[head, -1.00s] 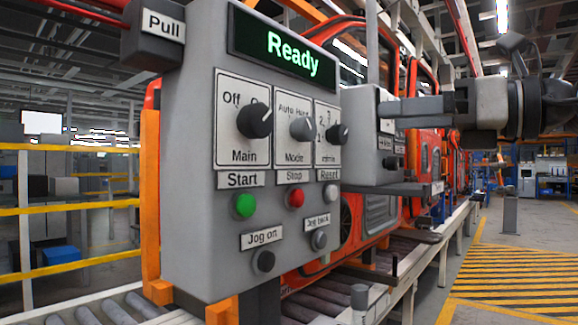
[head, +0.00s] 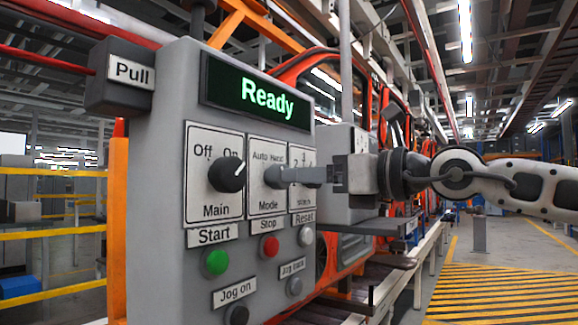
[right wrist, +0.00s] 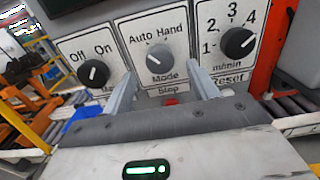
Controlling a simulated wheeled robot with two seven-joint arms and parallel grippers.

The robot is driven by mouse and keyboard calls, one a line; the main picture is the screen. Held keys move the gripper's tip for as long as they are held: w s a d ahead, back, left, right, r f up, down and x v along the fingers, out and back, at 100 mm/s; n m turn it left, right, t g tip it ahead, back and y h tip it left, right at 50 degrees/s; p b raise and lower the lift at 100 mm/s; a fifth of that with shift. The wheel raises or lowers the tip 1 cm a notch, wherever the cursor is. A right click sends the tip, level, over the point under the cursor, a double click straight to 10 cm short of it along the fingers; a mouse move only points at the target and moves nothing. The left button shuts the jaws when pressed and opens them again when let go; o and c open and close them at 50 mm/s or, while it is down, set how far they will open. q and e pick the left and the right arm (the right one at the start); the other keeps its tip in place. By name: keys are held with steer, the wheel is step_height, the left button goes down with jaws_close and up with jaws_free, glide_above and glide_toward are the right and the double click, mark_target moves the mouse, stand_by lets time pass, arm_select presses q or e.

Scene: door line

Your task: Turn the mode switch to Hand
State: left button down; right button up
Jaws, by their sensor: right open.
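The grey mode switch (head: 272,177) is a round knob on the panel's middle plate, under the words Auto and Hand. In the right wrist view, the mode switch (right wrist: 160,58) has a pale mark toward its upper left, too small to read surely. My right gripper (head: 285,175) reaches in from the right with its fingertips at the knob. In the right wrist view, my right gripper (right wrist: 162,78) is open, one finger to each side of the knob, with a gap visible on both sides. My left gripper is out of view.
The black Main knob (head: 227,175) is left of the mode plate. The speed knob (right wrist: 238,42) is close on the right, partly behind my gripper in the head view. Below are the green Start button (head: 215,262) and red Stop button (head: 269,247). The display (head: 262,95) reads Ready.

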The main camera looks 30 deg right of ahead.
mark_target(277, 177)
steer(key=shift+p+x, duration=0.55)
steer(key=shift+x, duration=1.65)
steer(key=c, duration=1)
